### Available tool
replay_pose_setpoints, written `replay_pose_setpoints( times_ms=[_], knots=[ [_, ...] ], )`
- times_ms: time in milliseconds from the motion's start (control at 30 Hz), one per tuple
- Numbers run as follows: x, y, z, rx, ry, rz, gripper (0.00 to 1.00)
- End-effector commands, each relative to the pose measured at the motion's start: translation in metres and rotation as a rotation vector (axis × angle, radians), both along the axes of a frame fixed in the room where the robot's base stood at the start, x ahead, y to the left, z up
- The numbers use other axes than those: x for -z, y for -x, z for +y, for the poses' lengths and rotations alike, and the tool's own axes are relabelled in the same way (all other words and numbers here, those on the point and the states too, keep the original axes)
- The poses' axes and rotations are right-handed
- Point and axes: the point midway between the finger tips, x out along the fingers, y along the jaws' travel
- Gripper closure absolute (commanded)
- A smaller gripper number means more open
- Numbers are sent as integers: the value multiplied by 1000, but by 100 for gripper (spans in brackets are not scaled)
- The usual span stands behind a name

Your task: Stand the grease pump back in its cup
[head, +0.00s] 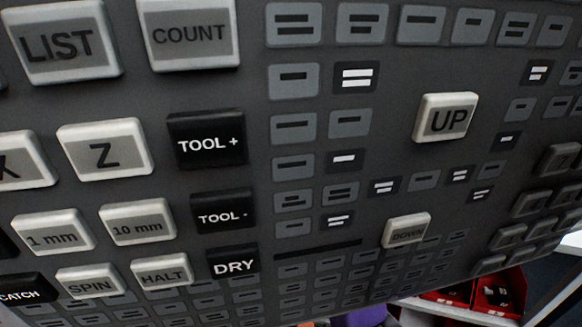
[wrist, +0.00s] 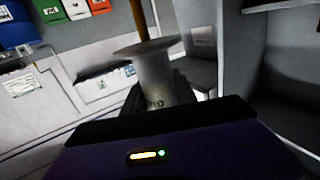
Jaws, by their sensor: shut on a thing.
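My gripper (wrist: 160,92) shows in the wrist view, with its purple body and dark edge across the bottom. It is shut on the grease pump (wrist: 152,66), a grey cylinder with a wide flange and some dark lettering. A thin brown rod rises from the flange to the top of the picture. The lower part of the pump is hidden behind the gripper's dark edge. I cannot make out the cup in either view. The head view shows neither the pump nor the gripper's jaws clearly.
A dark control panel (head: 390,88) with several keys fills most of the head view. Red bins (head: 498,290) sit on a shelf at its lower right. In the wrist view, a blue container (wrist: 17,25) and coloured labels are at upper left; a grey cabinet recess (wrist: 285,85) is at right.

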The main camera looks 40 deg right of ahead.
Motion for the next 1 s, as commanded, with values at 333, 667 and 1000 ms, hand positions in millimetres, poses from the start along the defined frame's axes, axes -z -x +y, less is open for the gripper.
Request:
replay_pose_setpoints(
  times_ms=[333, 667, 1000],
  knots=[
    [86, 1, 0, -1, 1, 6, 100],
    [142, 0, 0, 0, 1, 0, 100],
    [180, 0, 0, 0, 0, 2, 100]
  ],
)
